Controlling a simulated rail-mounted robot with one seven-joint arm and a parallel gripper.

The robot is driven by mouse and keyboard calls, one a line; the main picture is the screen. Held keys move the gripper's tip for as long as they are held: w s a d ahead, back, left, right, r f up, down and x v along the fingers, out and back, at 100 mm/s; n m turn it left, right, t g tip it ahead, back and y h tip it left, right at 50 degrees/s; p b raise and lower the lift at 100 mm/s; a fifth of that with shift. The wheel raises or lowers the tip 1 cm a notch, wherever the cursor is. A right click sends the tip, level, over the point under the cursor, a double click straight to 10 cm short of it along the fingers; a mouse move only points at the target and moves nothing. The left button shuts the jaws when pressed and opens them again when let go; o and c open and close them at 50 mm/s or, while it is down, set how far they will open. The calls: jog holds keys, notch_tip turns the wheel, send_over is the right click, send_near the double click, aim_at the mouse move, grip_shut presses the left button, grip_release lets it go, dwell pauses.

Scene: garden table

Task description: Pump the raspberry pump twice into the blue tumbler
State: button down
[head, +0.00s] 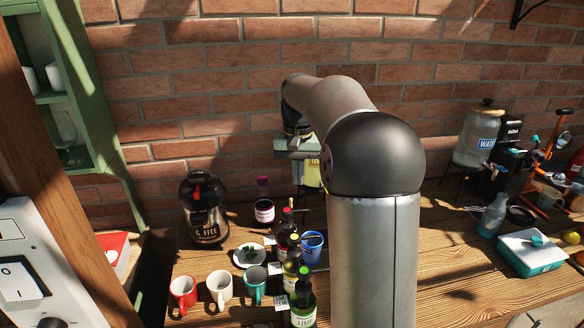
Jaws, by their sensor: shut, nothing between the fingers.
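The blue tumbler (312,250) stands on the wooden table, just right of a row of pump bottles. A dark red bottle with a red top (286,226) is at the far end of that row and may be the raspberry pump; its label is too small to read. The tumbler is beside the row, and I cannot tell whether it is under a spout. My gripper (297,150) is shut and empty, high above the table behind the row. Its fingers are hard to make out, partly hidden by my arm.
A lime bottle (303,303) and a yellowish bottle (292,272) stand nearer in the row. Mugs (220,287), a herb plate (249,256), a coffee flask (204,211) and a purple-capped bottle (264,204) are left. A water dispenser (477,135) and a teal box (530,253) are right.

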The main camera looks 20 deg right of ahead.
jog(key=shift+f+b, duration=2.9)
jog(key=shift+f, duration=0.3)
jog(key=shift+f, duration=0.15)
jog(key=shift+f+b, duration=1.15)
jog(key=shift+f, duration=0.75)
jog(key=shift+r, duration=0.15)
jog(key=shift+r+p, duration=1.9)
jog(key=shift+r, duration=0.1)
jog(key=shift+f, duration=0.25)
